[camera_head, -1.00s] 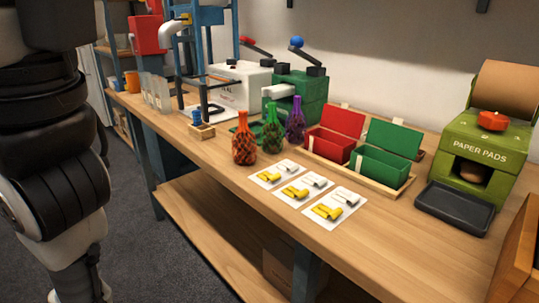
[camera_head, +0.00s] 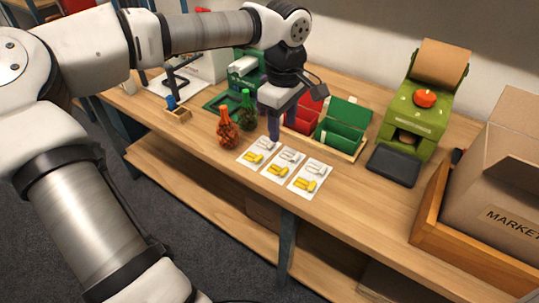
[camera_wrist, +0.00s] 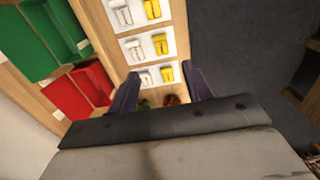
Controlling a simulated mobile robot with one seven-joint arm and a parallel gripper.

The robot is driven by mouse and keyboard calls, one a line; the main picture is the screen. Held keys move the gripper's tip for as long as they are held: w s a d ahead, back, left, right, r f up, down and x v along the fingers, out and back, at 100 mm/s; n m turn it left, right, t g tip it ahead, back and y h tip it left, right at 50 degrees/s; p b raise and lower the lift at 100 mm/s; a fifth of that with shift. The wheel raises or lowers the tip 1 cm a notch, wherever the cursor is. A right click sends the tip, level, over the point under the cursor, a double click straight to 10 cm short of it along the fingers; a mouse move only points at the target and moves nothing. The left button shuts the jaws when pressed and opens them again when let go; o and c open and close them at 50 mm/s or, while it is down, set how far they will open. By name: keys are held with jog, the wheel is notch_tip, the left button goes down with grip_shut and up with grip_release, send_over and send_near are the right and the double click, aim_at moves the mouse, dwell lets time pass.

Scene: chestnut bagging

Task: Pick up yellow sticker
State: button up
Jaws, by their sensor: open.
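Three white cards lie in a row on the wooden table, each with a white piece and a yellow sticker. In the head view the yellow stickers are at the left card (camera_head: 254,157), the middle card (camera_head: 279,169) and the right card (camera_head: 305,184). My gripper (camera_head: 274,135) is open and empty above the left card's far end. In the wrist view my gripper (camera_wrist: 161,88) has its two fingers spread on either side of that card, with its yellow sticker (camera_wrist: 168,74) nearer the right finger.
An orange-red bottle (camera_head: 227,130) and a green bottle (camera_head: 247,117) stand left of the gripper. Red (camera_head: 303,115) and green (camera_head: 340,130) bins stand behind the cards. A black tray (camera_head: 393,166) and cardboard box (camera_head: 495,180) are to the right.

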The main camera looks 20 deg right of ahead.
send_over(281, 172)
notch_tip(281, 172, down, 9)
jog(key=shift+s+a+r, duration=0.15)
jog(key=shift+r, duration=0.05)
jog(key=shift+f+p, duration=0.85)
jog(key=shift+f, duration=1.8)
grip_shut()
